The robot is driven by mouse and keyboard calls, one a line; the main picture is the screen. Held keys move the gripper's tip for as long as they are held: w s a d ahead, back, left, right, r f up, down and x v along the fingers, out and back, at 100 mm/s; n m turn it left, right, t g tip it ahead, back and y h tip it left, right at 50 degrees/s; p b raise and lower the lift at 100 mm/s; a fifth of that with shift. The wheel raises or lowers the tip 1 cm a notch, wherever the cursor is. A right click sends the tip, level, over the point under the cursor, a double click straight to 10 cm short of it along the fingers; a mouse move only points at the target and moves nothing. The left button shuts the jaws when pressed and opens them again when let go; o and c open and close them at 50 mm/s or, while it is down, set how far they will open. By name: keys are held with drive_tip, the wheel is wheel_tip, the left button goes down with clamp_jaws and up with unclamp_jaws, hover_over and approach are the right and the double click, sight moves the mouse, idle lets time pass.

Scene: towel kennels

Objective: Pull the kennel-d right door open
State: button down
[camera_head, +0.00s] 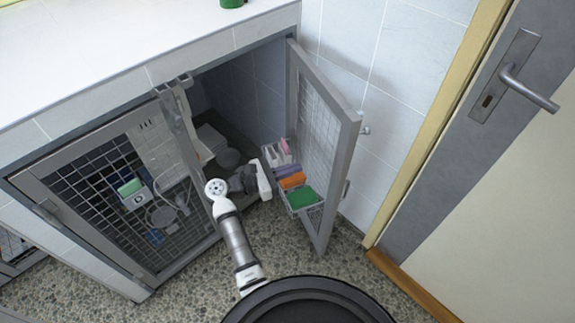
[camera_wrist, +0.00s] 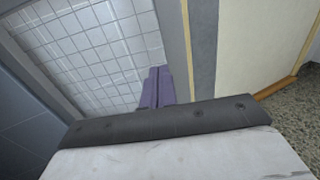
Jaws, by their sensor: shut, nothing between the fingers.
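The kennel's right door (camera_head: 327,144), a grey frame with wire mesh, stands swung wide open toward the right wall. It also shows in the wrist view (camera_wrist: 176,42), with white tiles behind its mesh. My gripper (camera_head: 296,168) is in the doorway on the inner side of this door, its purple fingers pointing at the mesh. In the wrist view the fingers (camera_wrist: 158,72) are together and empty, close to the door frame. I cannot tell whether they touch the door. The left door (camera_head: 118,190) is shut.
A wire basket (camera_head: 307,206) with orange and green folded cloths hangs inside the right door, near my fingers. Bowls (camera_head: 228,158) lie inside the kennel. A grey room door with a handle (camera_head: 528,88) is at the right. Pebbled floor (camera_head: 340,262) is clear below.

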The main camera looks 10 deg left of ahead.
sight(333, 156)
drive_tip(key=p+x, duration=0.3)
drive_tip(key=x, duration=0.6)
drive_tip(key=shift+w+d+r, duration=0.1)
drive_tip(key=shift+w+d, duration=0.15)
drive_tip(key=shift+d, duration=0.1)
